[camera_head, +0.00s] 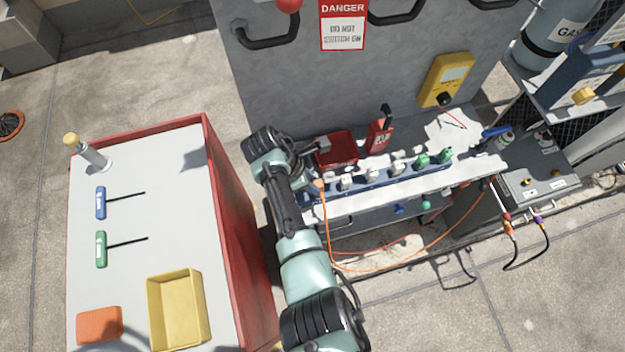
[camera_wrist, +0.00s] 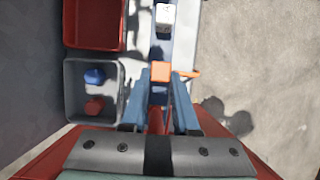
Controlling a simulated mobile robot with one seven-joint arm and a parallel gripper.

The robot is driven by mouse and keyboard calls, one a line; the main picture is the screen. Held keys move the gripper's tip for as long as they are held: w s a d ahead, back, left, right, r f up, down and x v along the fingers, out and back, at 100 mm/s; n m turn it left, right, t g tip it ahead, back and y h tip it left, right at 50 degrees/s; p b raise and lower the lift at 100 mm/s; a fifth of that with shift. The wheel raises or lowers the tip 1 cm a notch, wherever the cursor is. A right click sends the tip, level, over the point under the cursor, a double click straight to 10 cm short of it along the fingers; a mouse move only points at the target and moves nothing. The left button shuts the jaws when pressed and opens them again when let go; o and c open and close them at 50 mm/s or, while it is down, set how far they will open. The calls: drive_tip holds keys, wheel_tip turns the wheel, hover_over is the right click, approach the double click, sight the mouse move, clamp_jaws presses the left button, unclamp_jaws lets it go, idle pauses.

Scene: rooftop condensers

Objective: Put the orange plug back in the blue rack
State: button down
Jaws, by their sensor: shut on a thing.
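The orange plug (camera_wrist: 160,71) is between the fingertips of my gripper (camera_wrist: 161,92) in the wrist view. My gripper is shut on it. In the head view, the gripper end (camera_head: 316,186) is at the left end of the blue rack (camera_head: 372,180), largely hidden by my arm. An orange cable (camera_head: 330,235) hangs from there and loops right. The rack also shows in the wrist view (camera_wrist: 157,49), running under and ahead of the plug. I cannot tell whether the orange plug touches the rack.
A red tray (camera_wrist: 122,42) and a grey bin (camera_wrist: 68,92) with blue and red pieces lie left of the rack in the wrist view. A red-sided cart (camera_head: 215,215) with tools and a yellow tray (camera_head: 153,318) stands left. A grey cabinet (camera_head: 300,80) rises behind.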

drive_tip(key=shift+f+b, duration=0.4)
drive_tip(key=shift+f, duration=0.25)
drive_tip(key=c, duration=0.6)
unclamp_jaws()
drive_tip(key=v, duration=1.3)
